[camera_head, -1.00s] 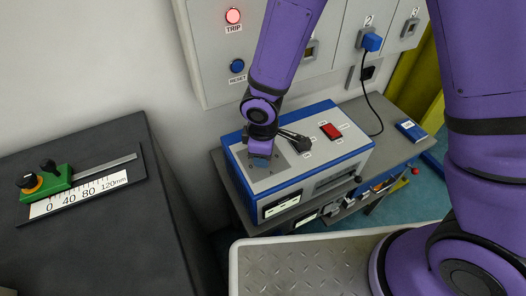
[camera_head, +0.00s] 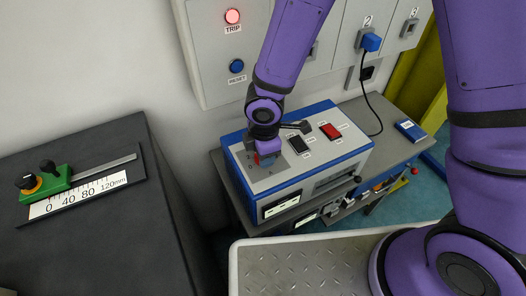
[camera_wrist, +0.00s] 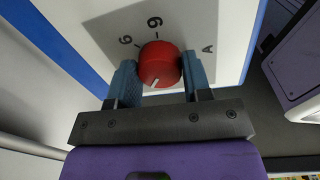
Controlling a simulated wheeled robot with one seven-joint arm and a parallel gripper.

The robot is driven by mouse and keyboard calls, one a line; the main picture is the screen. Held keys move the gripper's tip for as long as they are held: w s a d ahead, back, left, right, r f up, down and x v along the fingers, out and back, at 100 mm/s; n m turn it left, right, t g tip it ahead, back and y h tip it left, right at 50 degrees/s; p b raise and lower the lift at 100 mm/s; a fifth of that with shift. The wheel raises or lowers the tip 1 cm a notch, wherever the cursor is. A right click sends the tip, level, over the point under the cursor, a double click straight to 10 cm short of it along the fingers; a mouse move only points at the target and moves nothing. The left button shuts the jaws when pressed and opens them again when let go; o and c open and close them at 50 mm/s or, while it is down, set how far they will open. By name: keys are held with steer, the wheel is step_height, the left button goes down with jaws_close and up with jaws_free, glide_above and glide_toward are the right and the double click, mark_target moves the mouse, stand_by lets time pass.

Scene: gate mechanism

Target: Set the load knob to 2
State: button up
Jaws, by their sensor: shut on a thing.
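The load knob, a round red knob (camera_wrist: 160,62), sits on a pale panel marked with printed characters, including an A, in the wrist view. A short white pointer line on it faces the lower edge of that view, toward my gripper's palm. My gripper (camera_wrist: 160,76) is shut on the knob, with one blue fingertip on each side. In the head view my gripper (camera_head: 266,160) reaches down to the left part of the top of the blue-and-white box (camera_head: 285,182). Most of the knob and its markings are hidden there.
A black switch (camera_head: 299,145) and a red switch (camera_head: 330,131) are on the same box top, right of my gripper. A black cable (camera_head: 376,110) hangs from a blue plug behind. A dark cabinet with a slider scale (camera_head: 80,192) stands at left.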

stand_by(0.3)
steer(key=o, duration=0.9)
steer(key=r, duration=1)
steer(key=shift+s+d+r, duration=0.1)
steer(key=shift+s+r, duration=0.2)
steer(key=shift+r, duration=0.1)
